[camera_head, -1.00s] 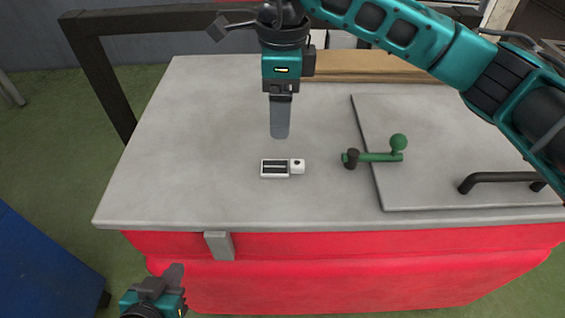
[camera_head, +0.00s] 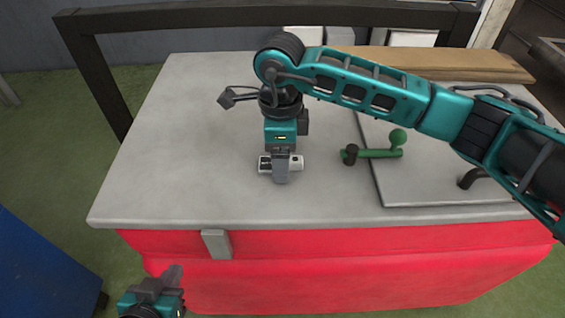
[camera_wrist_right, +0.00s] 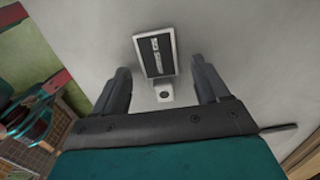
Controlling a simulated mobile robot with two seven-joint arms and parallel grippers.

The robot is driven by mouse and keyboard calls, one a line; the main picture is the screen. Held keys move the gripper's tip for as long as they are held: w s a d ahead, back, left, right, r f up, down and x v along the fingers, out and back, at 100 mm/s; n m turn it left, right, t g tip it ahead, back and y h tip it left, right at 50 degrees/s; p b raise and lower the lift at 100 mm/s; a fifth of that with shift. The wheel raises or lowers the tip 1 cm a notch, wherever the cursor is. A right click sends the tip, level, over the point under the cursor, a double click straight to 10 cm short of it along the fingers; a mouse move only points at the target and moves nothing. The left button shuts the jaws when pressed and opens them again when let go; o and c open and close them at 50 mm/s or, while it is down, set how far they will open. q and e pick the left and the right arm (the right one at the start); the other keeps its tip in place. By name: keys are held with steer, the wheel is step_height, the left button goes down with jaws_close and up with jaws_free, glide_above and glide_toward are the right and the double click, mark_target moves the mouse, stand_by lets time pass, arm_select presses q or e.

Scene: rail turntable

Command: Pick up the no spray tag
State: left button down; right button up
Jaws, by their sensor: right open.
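The no spray tag (camera_head: 297,164) lies flat on the grey table top, a small white tag with a dark panel. In the head view my right gripper (camera_head: 281,178) covers its middle. In the right wrist view the tag (camera_wrist_right: 157,55) shows its dark lettered panel and a holed tab pointing toward the palm. My right gripper (camera_wrist_right: 160,70) is open, with one finger on each side of the tag and a visible gap to each. My left gripper (camera_head: 173,275) hangs low in front of the table, away from the tag; its finger opening cannot be made out.
A green lever with a ball knob (camera_head: 397,137) stands right of the tag, on a raised plate (camera_head: 430,185) with a dark handle (camera_head: 470,178). A wooden board (camera_head: 430,63) lies at the back. The table (camera_head: 165,150) left of the tag is clear.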

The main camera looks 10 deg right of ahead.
steer(key=shift+f, duration=0.1)
steer(key=c, duration=1.1)
